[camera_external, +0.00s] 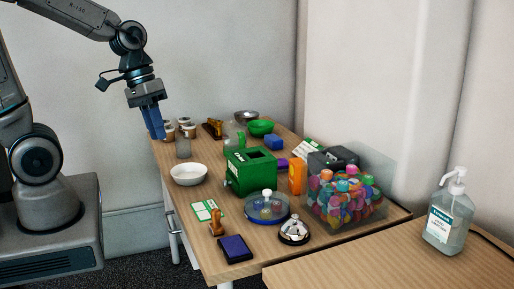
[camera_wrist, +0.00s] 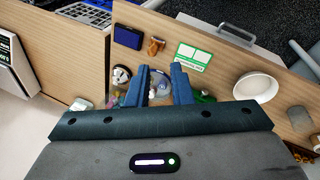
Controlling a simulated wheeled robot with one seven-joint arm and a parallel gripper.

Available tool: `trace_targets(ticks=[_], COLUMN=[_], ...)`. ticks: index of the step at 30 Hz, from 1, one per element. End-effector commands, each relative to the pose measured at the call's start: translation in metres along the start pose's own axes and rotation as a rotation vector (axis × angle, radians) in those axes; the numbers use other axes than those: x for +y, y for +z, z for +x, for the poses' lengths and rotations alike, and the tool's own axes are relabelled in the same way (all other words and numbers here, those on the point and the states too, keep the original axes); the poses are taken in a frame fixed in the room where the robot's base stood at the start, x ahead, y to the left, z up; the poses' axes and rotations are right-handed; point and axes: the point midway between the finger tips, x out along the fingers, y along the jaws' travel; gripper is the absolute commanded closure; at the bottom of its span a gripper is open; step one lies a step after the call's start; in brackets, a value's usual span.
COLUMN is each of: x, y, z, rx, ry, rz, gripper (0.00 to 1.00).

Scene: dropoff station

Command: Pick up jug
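A clear, greenish jug (camera_external: 233,131) appears to stand on the wooden table behind the green box; its lower part is hidden by the box and its outline is faint. I cannot make the jug out in the wrist view, where my gripper covers much of the table. My gripper (camera_external: 156,137) hangs fingers-down at the table's far left edge, to the left of the jug and apart from it. In the wrist view my gripper (camera_wrist: 158,70) has its two blue fingers apart with nothing held between them.
On the table (camera_external: 217,258) stand a green box (camera_external: 250,176), white bowl (camera_external: 188,174), small clear glass (camera_external: 183,148), several cups (camera_external: 187,129), green bowl (camera_external: 261,127), orange bottle (camera_external: 297,176) and clear bin (camera_external: 375,211). A sanitizer bottle (camera_external: 448,224) stands at right.

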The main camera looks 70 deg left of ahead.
Motion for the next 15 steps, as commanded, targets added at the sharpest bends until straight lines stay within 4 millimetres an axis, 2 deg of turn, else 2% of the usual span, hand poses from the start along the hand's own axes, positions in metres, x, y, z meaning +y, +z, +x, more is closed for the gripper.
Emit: trace_targets(ticks=[1,5,8,11,15], x=[-0.002,0.000,-0.006,-0.020,-0.054], y=[-0.012,-0.047,-0.080,-0.115,-0.167], z=[0.013,0.035,0.049,0.063,0.080], rx=[-0.023,-0.062,-0.082,-0.094,-0.100], ry=[0.046,0.188,0.303,0.423,0.603], rz=[-0.117,-0.412,-0.647,-0.885,-1.224], gripper=[0.80,0.80,0.80,0.80,0.80])
